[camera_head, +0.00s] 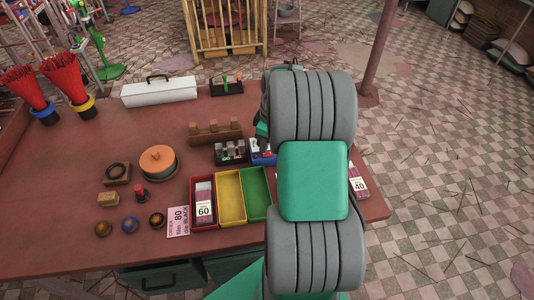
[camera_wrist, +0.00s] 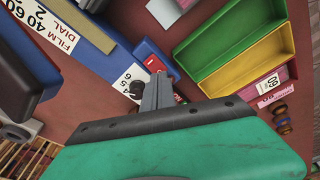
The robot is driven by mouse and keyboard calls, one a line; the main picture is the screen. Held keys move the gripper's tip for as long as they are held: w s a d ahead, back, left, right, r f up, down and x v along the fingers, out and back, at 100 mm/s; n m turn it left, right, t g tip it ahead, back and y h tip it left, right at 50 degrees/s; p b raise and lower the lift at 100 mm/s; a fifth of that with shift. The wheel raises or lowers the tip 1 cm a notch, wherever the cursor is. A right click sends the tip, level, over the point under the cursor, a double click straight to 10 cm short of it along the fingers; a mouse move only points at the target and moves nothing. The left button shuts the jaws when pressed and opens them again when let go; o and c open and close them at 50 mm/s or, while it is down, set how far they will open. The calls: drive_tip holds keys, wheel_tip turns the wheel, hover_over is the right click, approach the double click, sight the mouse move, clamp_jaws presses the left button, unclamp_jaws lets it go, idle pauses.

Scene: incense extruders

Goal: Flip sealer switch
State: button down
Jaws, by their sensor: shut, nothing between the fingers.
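The sealer is a blue body (camera_wrist: 88,28) in the wrist view, with a printed film and dial label. A small red switch (camera_wrist: 155,64) sits on its blue end near the trays. A black dial knob (camera_wrist: 136,88) is beside the switch. My gripper (camera_wrist: 159,78) has its grey fingers together and empty, with the tips just below the red switch in the picture and right of the knob. I cannot tell whether they touch the switch. In the head view part of the blue sealer (camera_head: 260,158) shows left of my arm, which hides the rest and the fingers.
Red, yellow and green trays (camera_head: 231,197) stand close in front of the sealer. A dark box with small knobs (camera_head: 230,151) is left of it, and a wooden block rack (camera_head: 215,132) behind that. A white toolbox (camera_head: 159,91) stands farther back. A labelled pack (camera_head: 358,185) lies right of my arm.

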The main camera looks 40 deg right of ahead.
drive_tip(key=shift+f+b, duration=0.55)
drive_tip(key=shift+f, duration=0.3)
drive_tip(key=shift+r, duration=0.1)
drive_tip(key=shift+r+p, duration=2.05)
drive_tip(key=shift+r, duration=1.45)
